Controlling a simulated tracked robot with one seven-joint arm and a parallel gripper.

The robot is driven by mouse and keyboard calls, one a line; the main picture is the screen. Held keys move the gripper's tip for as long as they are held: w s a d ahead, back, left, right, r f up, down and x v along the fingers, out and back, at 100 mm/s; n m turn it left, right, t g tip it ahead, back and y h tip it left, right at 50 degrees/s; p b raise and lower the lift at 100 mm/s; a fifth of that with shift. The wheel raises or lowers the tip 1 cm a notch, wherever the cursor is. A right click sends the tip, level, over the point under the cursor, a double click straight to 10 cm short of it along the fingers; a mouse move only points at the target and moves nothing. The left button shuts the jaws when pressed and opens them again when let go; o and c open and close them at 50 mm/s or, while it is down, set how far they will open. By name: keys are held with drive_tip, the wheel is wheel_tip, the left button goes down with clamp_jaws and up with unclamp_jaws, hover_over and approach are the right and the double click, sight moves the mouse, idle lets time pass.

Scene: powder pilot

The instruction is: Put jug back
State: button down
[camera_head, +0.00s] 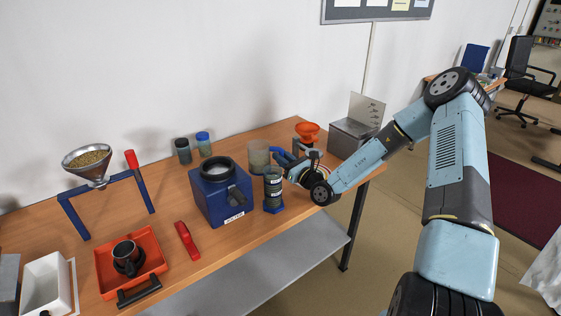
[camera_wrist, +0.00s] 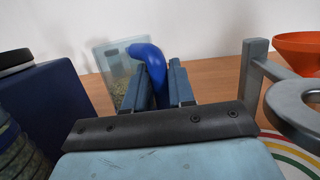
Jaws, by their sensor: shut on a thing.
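The jug (camera_head: 258,157) is a clear container with a blue handle, near the back of the table behind the dark cylinder. In the wrist view the jug (camera_wrist: 112,72) holds greenish-brown grains in its lower part. Its blue handle (camera_wrist: 147,58) runs between my fingers. My gripper (camera_head: 291,160) is shut on this handle from the right; it also shows in the wrist view (camera_wrist: 163,85). My fingers hide the lower handle. I cannot tell whether the jug's base touches the table.
A blue box (camera_head: 222,197) and dark sieve-like cylinder (camera_head: 273,190) stand close left and in front. An orange funnel (camera_head: 307,129) on a grey ring stand (camera_wrist: 252,85) is close right. A metal box (camera_head: 350,137) is at the right end. Two jars (camera_head: 204,145) stand at the back.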

drive_tip(key=shift+f, duration=0.7)
drive_tip(key=shift+f, duration=0.6)
drive_tip(key=c, duration=1)
unclamp_jaws()
drive_tip(key=shift+o, duration=0.2)
drive_tip(key=shift+r, duration=0.5)
drive_tip(key=v, duration=1.2)
drive_tip(key=shift+s+r, duration=0.1)
drive_tip(key=shift+o, duration=0.5)
drive_tip(key=o, duration=0.9)
drive_tip(key=shift+c, duration=0.2)
